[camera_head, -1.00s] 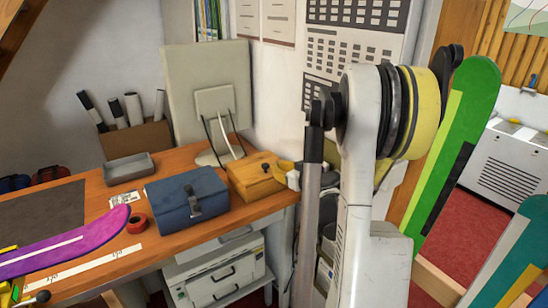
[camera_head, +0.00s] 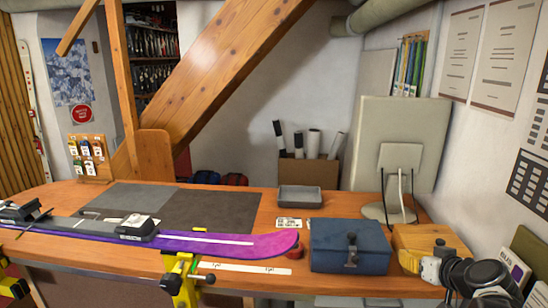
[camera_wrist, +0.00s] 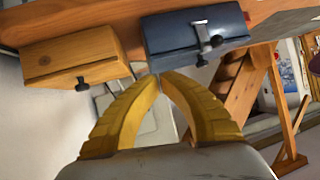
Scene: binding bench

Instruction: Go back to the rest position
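My gripper (camera_wrist: 160,76) has two yellow curved fingers whose tips meet, with nothing seen between them. In the head view, part of my gripper (camera_head: 410,262) shows at the lower right, overlapping the front of a wooden box. My dark wrist joints are beside it at the right corner. In the wrist view, the wooden box (camera_wrist: 72,60) is upper left of the fingers and the blue box (camera_wrist: 190,30) is above them, both with dark latches. The blue box also shows in the head view (camera_head: 335,248), and the wooden box (camera_head: 428,240) is right of it.
The bench (camera_head: 100,262) carries a purple ski (camera_head: 215,246) held by a yellow vise (camera_head: 180,280). A grey tray (camera_head: 300,197), a dark mat (camera_head: 215,210) and a monitor (camera_head: 398,140) stand behind. A wooden beam slants overhead. The right wall is close to my arm.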

